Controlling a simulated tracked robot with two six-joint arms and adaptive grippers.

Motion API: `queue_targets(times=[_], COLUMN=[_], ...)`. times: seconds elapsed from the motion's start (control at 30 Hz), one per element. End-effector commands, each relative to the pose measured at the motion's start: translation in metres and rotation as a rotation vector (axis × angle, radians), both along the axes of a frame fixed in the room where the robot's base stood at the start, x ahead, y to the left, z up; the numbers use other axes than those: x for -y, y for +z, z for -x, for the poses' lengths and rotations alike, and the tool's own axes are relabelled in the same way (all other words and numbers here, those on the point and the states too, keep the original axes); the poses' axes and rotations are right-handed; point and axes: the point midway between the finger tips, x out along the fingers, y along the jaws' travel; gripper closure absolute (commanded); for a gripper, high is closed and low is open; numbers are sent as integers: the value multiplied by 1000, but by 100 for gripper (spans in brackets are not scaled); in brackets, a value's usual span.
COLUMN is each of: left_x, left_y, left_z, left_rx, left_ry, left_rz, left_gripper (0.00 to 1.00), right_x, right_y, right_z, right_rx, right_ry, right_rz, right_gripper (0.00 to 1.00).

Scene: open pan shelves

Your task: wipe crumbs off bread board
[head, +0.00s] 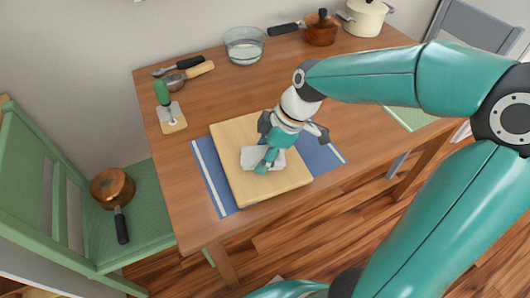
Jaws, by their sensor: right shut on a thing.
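The bread board (233,140) is a pale wooden slab lying on a blue placemat (209,177) near the table's front edge. My right gripper (268,160) is over the middle of the board, pointing down. It is shut on a whitish-grey cloth (250,154), which lies at the board's surface. The arm and gripper hide part of the board's right side. I cannot make out any crumbs on the bare part of the board. My left gripper is not in view.
A glass bowl (244,45), a copper pot (321,30) and a cream pot (364,17) stand at the back. A copper saucepan (112,187) rests on the green chair (145,205).

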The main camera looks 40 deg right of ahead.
Motion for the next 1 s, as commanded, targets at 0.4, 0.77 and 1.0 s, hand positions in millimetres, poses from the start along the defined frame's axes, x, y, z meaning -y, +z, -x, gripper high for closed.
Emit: queue_targets(times=[0.4,0.77,1.0], left_x=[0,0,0], left_y=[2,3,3], left_z=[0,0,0], left_rx=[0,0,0], left_ry=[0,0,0], left_rz=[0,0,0], left_gripper=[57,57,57], right_x=[-26,-44,-43], right_y=[0,0,0], right_z=[-8,-14,-14], right_rx=[-2,-2,-1], right_ry=[5,1,0], right_rz=[-1,0,-1], right_gripper=[75,75,75])
